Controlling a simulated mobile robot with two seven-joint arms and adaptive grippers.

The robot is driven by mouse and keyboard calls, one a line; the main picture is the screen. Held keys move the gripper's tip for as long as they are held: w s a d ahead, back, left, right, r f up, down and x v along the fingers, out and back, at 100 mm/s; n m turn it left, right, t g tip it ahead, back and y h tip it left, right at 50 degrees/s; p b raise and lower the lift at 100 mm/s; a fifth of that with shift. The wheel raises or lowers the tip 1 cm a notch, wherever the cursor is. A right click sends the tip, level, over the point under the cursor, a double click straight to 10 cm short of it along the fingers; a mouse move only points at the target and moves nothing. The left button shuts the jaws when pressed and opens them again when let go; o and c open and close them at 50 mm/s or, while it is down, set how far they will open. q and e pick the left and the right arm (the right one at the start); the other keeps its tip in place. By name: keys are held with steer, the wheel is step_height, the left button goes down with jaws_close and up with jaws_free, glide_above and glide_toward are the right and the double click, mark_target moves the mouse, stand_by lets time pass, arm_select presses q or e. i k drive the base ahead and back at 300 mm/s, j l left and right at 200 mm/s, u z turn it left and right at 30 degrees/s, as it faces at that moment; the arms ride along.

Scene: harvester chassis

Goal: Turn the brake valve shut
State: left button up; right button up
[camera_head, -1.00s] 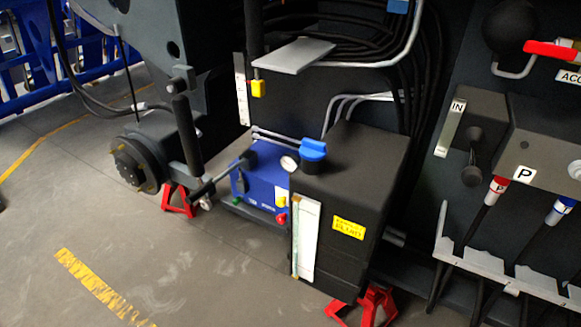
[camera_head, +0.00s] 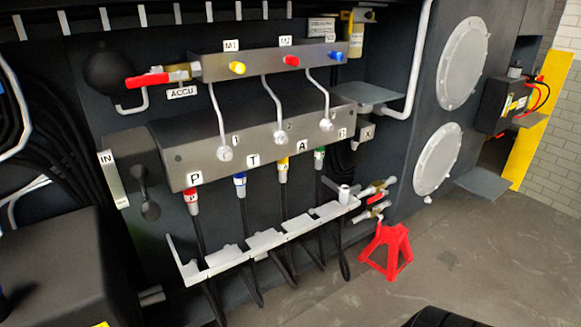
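No part in view carries a label that I can read as brake, so I cannot tell which valve is the brake valve. A red-handled valve (camera_head: 148,80) sits at the upper left above the ACCU label (camera_head: 182,92), its handle roughly level. A cluster of small brass valves with red handles (camera_head: 376,198) sits right of the hose rack, too small to tell their positions. A dark knob or lever (camera_head: 148,208) hangs beside the IN label (camera_head: 109,158). Neither of my grippers is in view.
A grey block with P, T, A, B hose ports (camera_head: 225,137) fills the middle, with hoses running down through a pale rack (camera_head: 262,240). A red jack stand (camera_head: 388,250) stands on the floor to its right. Open floor (camera_head: 480,255) lies at right.

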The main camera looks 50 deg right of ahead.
mark_target(376, 197)
steer(key=z, duration=1.4)
steer(key=i+l+z, duration=0.45)
steer(key=l+z, duration=0.15)
steer(key=i+l, duration=0.15)
steer(key=l, duration=0.15)
steer(key=i+l+u, duration=0.1)
steer(key=i+l, duration=0.1)
steer(key=l, duration=0.05)
